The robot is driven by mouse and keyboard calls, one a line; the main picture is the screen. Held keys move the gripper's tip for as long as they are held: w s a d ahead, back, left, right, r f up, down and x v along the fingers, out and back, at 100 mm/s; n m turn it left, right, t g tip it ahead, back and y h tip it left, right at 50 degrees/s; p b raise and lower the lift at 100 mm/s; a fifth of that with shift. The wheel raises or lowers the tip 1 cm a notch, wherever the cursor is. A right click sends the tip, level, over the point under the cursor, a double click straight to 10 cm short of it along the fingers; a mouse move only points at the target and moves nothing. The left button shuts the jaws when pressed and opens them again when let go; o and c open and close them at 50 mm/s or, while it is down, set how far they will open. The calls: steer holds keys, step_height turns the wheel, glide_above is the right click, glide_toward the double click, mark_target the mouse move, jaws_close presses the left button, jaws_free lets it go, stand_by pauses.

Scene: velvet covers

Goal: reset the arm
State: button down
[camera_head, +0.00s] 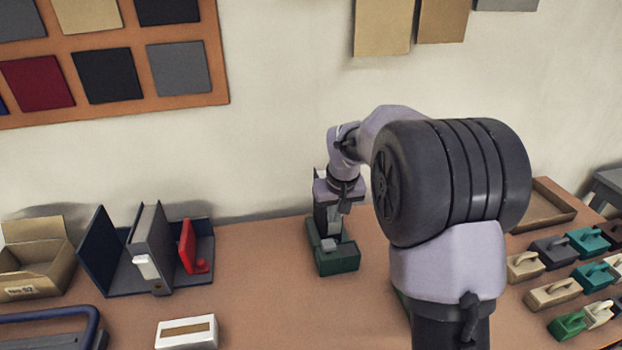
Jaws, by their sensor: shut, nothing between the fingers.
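My arm reaches over the table (260,290) from the right, bent at the elbow. My gripper (329,240) is shut and empty. It points down at a small dark green open box (337,265) near the wall. In this view the fingertips overlap the box; I cannot tell whether they touch it. The upper arm hides part of the table behind it.
At left are a cardboard box (38,270), a grey binder (150,250) and a red item (190,247) in a dark holder. A white box (187,332) lies in front. Several handled blocks (552,293) and a wooden tray (555,200) are at right.

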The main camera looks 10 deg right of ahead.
steer(key=s+a+r+m, duration=0.1)
steer(key=s+a+r, duration=0.2)
steer(key=s+r, duration=0.45)
steer(key=s+a+m+t+y+b, duration=0.1)
steer(key=s+a, duration=0.2)
steer(key=s, duration=0.9)
steer(key=s+a+r+m+t+y+b, duration=0.1)
steer(key=s+a+m, duration=0.1)
steer(key=s, duration=1.1)
steer(key=shift+s+a, duration=0.2)
steer(key=shift+a, duration=0.3)
